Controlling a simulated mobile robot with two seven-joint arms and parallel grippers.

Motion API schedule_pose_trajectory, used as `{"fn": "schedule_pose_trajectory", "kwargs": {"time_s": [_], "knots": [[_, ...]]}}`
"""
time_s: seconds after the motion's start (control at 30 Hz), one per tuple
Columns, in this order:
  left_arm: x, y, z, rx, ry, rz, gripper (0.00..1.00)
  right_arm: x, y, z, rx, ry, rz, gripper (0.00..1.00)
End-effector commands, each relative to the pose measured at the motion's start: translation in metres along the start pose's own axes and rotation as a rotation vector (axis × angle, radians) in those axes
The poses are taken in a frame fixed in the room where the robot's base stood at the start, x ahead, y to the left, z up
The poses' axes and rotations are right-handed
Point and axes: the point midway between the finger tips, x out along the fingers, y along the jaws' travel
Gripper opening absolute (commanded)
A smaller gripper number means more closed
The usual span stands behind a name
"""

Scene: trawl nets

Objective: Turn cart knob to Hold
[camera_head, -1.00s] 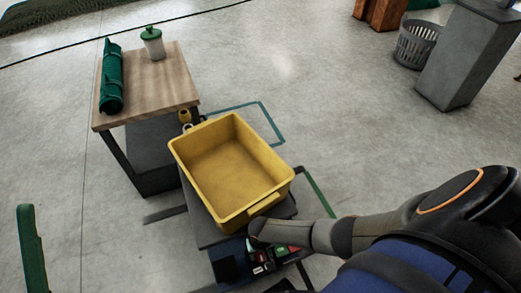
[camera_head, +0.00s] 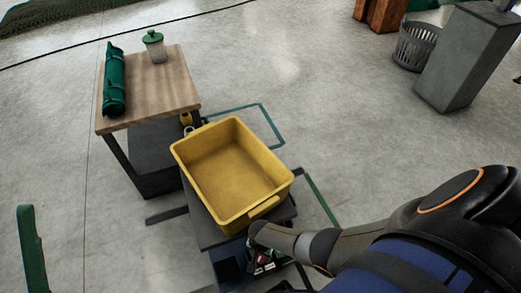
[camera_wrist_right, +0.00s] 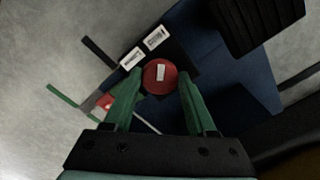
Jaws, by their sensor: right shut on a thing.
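The red round cart knob (camera_wrist_right: 160,77) with a white pointer mark shows in the right wrist view. It sits on a dark panel of the cart. My right gripper (camera_wrist_right: 161,84) has its two green fingers on either side of the knob and is shut on it. In the head view my right gripper (camera_head: 262,260) is at the cart's near end, and my wrist hides much of the panel.
A yellow bin (camera_head: 178,158) sits on the dark cart (camera_head: 205,232). Behind it stands a wood-topped table (camera_head: 165,90) with a green roll (camera_head: 114,80) and a lidded jar (camera_head: 155,46). A grey basket (camera_head: 415,47) stands far right. The floor between is clear.

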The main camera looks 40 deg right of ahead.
Motion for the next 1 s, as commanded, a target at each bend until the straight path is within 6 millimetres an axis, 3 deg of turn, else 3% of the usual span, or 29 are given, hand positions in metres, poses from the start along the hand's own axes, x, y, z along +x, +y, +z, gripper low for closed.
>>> {"fn": "schedule_pose_trajectory", "kwargs": {"time_s": [0.5, 0.53, 0.77, 1.0], "knots": [[0.0011, -0.0007, -0.0007, 0.004, 0.004, 0.001, 0.72, 0.0003, 0.0021, -0.0023, 0.02, 0.003, 0.004, 0.01], [0.0011, -0.0007, -0.0007, 0.004, 0.004, 0.001, 0.72, 0.0003, 0.0021, -0.0024, 0.02, 0.003, 0.004, 0.59], [0.0012, -0.0002, -0.0008, 0.006, 0.005, 0.006, 0.72, 0.0001, 0.001, -0.0015, 0.019, 0.002, 0.002, 0.85], [0.0012, 0.0, -0.0008, 0.006, 0.005, 0.007, 0.72, -0.0002, 0.0003, -0.001, 0.018, 0.001, 0.001, 0.86]]}}
